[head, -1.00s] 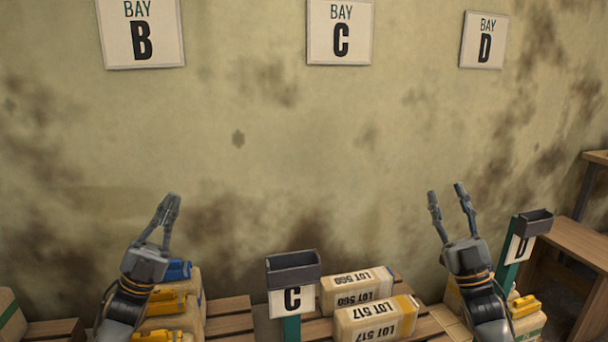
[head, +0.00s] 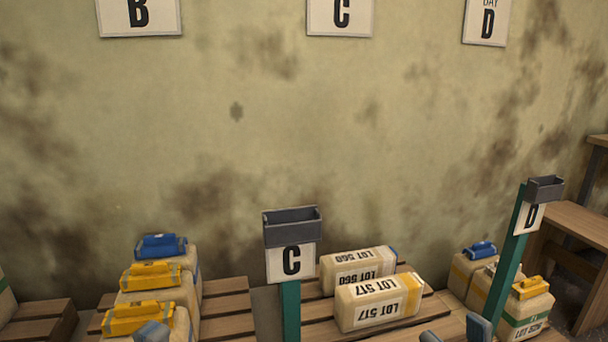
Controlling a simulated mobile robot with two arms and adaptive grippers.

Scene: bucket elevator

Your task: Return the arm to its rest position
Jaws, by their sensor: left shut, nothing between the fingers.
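Only the tip of my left gripper (head: 152,332) shows, at the bottom edge of the head view. It is shut and appears in front of the stacked sacks with yellow clips; nothing shows in it. My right gripper (head: 454,333) shows as two separate fingertips at the bottom edge, right of centre. Its fingers are apart with nothing seen between them. The rest of both grippers and both arms are below the picture.
A sack marked LOT 517 (head: 378,303) and one marked LOT 560 (head: 357,270) lie on a pallet (head: 437,310). Posts with bins and signs C (head: 291,262) and D (head: 529,217) stand in front. Clipped sacks stand left and right. A wooden table (head: 585,240) is at right.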

